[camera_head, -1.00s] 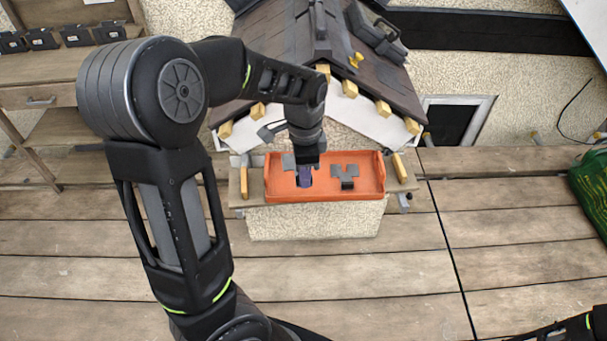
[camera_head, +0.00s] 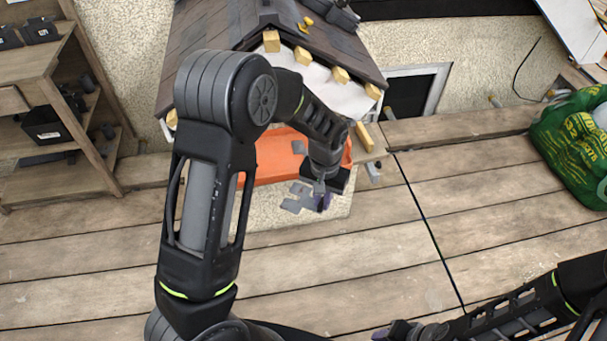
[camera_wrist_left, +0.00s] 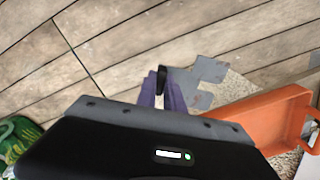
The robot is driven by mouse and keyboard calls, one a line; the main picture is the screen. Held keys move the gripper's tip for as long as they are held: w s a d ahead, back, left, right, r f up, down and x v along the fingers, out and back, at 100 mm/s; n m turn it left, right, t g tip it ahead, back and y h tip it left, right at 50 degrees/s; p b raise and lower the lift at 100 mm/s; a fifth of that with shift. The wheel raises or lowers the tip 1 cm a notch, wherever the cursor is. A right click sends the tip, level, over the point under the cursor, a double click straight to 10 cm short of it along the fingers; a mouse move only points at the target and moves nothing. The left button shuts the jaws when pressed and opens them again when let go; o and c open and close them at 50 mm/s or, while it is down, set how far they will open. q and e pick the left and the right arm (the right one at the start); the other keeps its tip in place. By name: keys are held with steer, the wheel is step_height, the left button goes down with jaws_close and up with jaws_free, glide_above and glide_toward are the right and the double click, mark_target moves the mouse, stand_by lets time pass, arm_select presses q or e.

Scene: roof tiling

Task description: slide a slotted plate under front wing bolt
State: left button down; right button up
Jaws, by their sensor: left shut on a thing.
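My left gripper (camera_head: 322,200) is shut on a grey slotted plate (camera_head: 296,199), held in front of the orange tray (camera_head: 268,160). In the left wrist view the plate (camera_wrist_left: 210,70) sticks out beside the purple fingers (camera_wrist_left: 162,90), with the tray (camera_wrist_left: 262,112) to the right. Another grey plate (camera_head: 299,147) shows in the tray, partly hidden by my arm. A small yellow piece (camera_head: 304,24), perhaps a wing bolt, sits on the roof; its details are too small to tell. My right gripper (camera_head: 385,334) is at the bottom edge, partly cut off.
The small tiled roof (camera_head: 225,45) stands behind the tray, with wooden blocks along its front edge. A wooden shelf (camera_head: 60,165) is at the left and a green bag (camera_head: 570,145) at the right. The plank floor (camera_head: 500,210) between is clear.

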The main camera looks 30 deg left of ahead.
arm_select(q)
steer(key=f, duration=0.2)
steer(key=s+d+f, duration=0.1)
steer(key=shift+f+b, duration=0.1)
steer(key=shift+b, duration=0.25)
